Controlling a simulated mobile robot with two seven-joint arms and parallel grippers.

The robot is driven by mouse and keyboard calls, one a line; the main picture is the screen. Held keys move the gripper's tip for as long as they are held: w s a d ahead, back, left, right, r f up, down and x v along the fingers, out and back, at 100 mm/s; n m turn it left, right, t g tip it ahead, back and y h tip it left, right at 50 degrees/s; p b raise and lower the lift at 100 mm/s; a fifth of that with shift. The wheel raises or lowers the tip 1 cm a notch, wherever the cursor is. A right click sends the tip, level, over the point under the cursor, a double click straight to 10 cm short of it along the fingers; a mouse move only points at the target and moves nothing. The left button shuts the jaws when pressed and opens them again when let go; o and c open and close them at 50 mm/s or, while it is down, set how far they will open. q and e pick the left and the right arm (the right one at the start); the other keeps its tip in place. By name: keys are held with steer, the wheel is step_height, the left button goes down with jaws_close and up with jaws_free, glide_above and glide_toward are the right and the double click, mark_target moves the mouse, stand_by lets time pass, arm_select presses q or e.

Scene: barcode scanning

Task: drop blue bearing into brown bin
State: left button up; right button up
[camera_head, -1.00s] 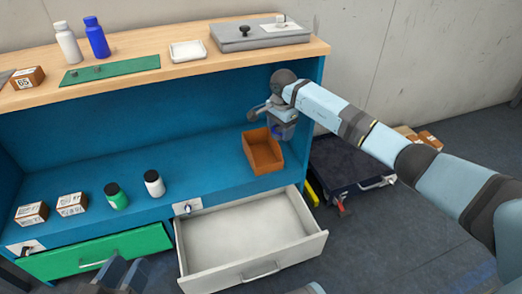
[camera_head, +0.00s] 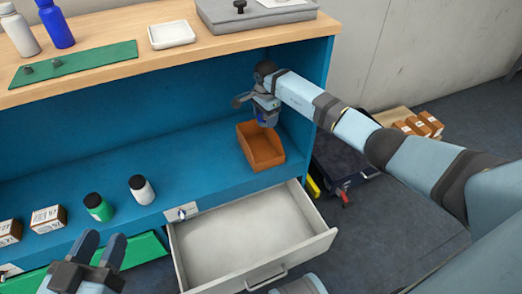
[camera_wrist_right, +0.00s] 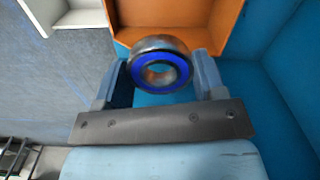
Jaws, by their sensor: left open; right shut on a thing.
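The blue bearing (camera_wrist_right: 160,56) is a metal ring with a blue face. It sits between the fingers of my right gripper (camera_wrist_right: 162,80) in the right wrist view. In the head view my right gripper (camera_head: 266,110) holds it above the back right part of the brown bin (camera_head: 268,165); only a bit of blue shows there. The orange-brown open bin stands on the blue shelf and looks empty. It also shows just beyond the bearing in the right wrist view (camera_wrist_right: 222,28). My left gripper (camera_head: 101,245) is open and empty at the lower left.
An open, empty grey drawer (camera_head: 308,248) juts out below the bin. A green drawer (camera_head: 148,249) is at the left. A white-capped-dark bottle (camera_head: 143,190), a green bottle (camera_head: 99,208) and small boxes (camera_head: 48,219) stand on the shelf. The wooden top shelf (camera_head: 120,75) overhangs it.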

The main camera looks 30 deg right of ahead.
steer(key=shift+f, duration=0.5)
steer(key=o, duration=1.1)
arm_select(q)
steer(key=shift+w+a+r+m, duration=0.2)
steer(key=shift+w+m, duration=0.1)
steer(key=shift+w, duration=0.1)
arm_select(e)
step_height(320, 180, up, 7)
steer(key=p, duration=0.2)
steer(key=shift+f+p, duration=0.1)
steer(key=shift+p, duration=0.3)
steer(key=shift+r, duration=0.4)
arm_select(q)
steer(key=shift+s+d+f+n+g, duration=0.2)
steer(key=shift+s+d+f+n, duration=0.1)
steer(key=shift+s+n, duration=0.2)
steer(key=shift+s+d+f+n+g, duration=0.15)
steer(key=shift+s+d+n+g, duration=0.15)
steer(key=shift+n, duration=0.3)
steer(key=shift+r, duration=0.15)
